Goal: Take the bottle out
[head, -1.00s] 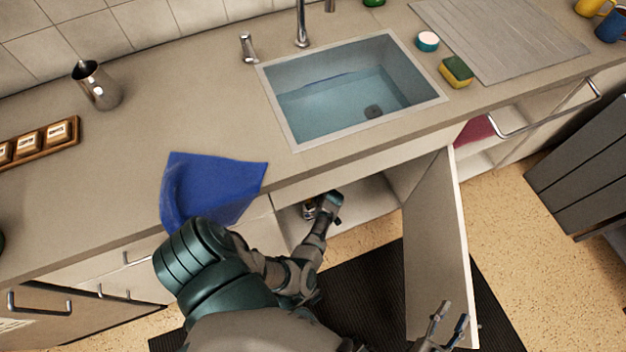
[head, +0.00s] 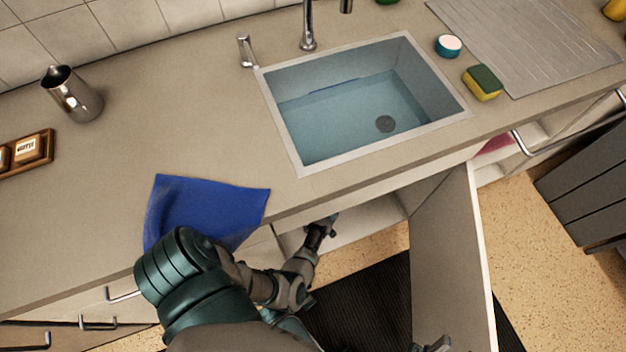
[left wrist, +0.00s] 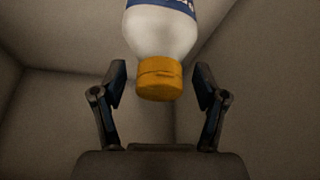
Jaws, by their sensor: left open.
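In the left wrist view, a white bottle (left wrist: 163,35) with a blue label and an orange cap (left wrist: 160,80) appears cap-down in the picture. My left gripper (left wrist: 161,82) is open, one finger on each side of the cap, with gaps on both sides. In the head view, my left gripper (head: 325,228) reaches into the open cabinet (head: 365,220) under the sink. The bottle cannot be made out there. My right gripper (head: 432,344) barely shows at the bottom edge, beside the open cabinet door (head: 447,265).
The counter (head: 120,130) overhangs the cabinet, with a blue cloth (head: 205,210) draped over its front edge. The sink (head: 360,105) holds water. A sponge (head: 482,83) and a metal pitcher (head: 73,95) stand on the counter. A dark mat (head: 365,310) lies on the floor.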

